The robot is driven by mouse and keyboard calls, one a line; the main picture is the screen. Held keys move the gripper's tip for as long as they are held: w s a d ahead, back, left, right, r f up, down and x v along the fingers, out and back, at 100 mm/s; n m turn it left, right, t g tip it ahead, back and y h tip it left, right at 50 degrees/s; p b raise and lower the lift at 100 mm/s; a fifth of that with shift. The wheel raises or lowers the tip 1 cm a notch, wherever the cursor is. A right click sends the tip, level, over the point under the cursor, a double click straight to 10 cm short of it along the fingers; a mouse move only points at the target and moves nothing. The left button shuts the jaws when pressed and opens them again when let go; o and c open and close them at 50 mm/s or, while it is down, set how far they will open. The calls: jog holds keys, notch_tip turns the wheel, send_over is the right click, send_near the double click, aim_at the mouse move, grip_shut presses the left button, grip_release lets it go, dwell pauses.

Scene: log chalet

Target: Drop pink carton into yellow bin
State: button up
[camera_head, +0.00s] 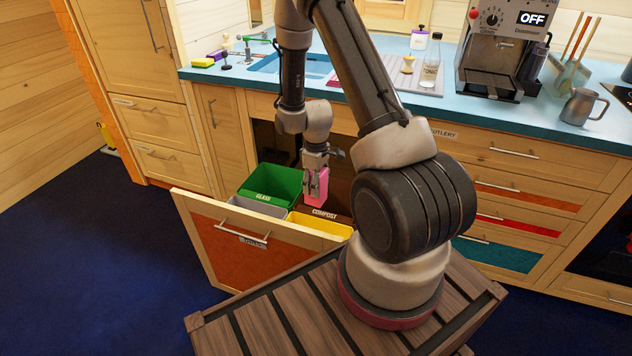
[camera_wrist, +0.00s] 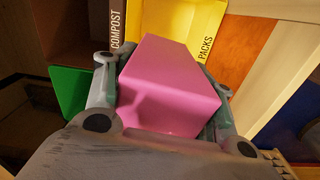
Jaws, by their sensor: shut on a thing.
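My gripper (camera_head: 315,192) is shut on the pink carton (camera_head: 322,184) and holds it above the open waste drawer. In the wrist view the pink carton (camera_wrist: 168,85) sits between the two fingers, tilted. The yellow bin (camera_head: 322,226) is at the front right of the drawer. It also shows in the wrist view (camera_wrist: 190,20), labelled PACKS, beyond the carton, which hides part of it. In the head view the carton appears over the area behind the yellow bin, near the COMPOST label. Its exact height above the bins I cannot tell.
A green bin (camera_head: 270,185) labelled GLASS and a grey bin (camera_head: 258,207) share the drawer. The brown compost bin (camera_wrist: 119,30) adjoins the yellow one. The orange drawer front (camera_head: 253,250) stands pulled out. The blue counter (camera_head: 468,108) above carries a coffee machine (camera_head: 495,55) and other items.

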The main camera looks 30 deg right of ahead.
jog(key=o, duration=0.9)
jog(key=shift+o, duration=0.2)
notch_tip(320, 180, up, 12)
jog(key=shift+r, duration=0.1)
